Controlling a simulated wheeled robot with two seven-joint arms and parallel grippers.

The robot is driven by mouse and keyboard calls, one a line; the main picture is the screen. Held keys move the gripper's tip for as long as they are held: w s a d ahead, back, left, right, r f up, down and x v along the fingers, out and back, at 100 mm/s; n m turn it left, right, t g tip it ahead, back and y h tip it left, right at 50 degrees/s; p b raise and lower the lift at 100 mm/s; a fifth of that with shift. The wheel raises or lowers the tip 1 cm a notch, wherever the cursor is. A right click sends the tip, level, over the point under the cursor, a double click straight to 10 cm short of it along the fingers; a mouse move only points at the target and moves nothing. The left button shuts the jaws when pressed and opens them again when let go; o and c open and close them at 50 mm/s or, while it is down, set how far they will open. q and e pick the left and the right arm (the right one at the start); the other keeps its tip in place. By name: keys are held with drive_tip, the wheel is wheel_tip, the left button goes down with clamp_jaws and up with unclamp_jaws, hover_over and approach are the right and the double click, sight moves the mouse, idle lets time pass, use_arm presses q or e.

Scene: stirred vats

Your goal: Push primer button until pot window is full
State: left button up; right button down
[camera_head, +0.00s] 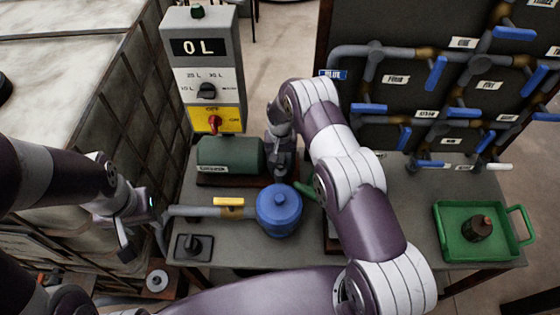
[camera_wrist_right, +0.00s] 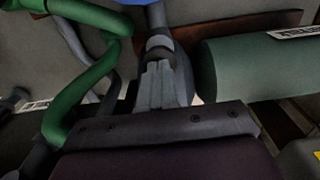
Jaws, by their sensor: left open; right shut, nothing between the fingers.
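The blue pot (camera_head: 279,212) stands on the grey bench in the head view, with a rounded lid; its blue side shows at the top of the right wrist view (camera_wrist_right: 182,12). I cannot make out its window. My right gripper (camera_head: 281,172) is shut and empty, pointing down just behind the pot, beside the green motor. In the right wrist view its closed fingers (camera_wrist_right: 158,72) point at a grey rounded fitting (camera_wrist_right: 159,42) near the pot; I cannot tell whether they touch. I cannot identify the primer button. My left gripper (camera_head: 143,228) is open and empty at the bench's left edge.
A control box (camera_head: 198,60) reads "0 L" above a black dial and a red switch. The green motor (camera_head: 230,155) sits below. A pipe with a yellow handle (camera_head: 229,201) meets the pot. A green tray (camera_head: 455,248) holds a brown bottle (camera_head: 480,228). Blue-handled valves line the back board.

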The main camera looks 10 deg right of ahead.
drive_tip(key=shift+f+b, duration=0.6)
drive_tip(key=shift+f, duration=0.25)
drive_tip(key=shift+r+p, duration=0.9)
drive_tip(key=shift+r, duration=1)
drive_tip(key=shift+f+b, duration=1.8)
drive_tip(key=shift+f, duration=0.1)
drive_tip(key=shift+r+p, duration=1.1)
drive_tip(key=shift+r, duration=1.05)
wheel_tip(320, 180, up, 6)
drive_tip(key=p, duration=0.3)
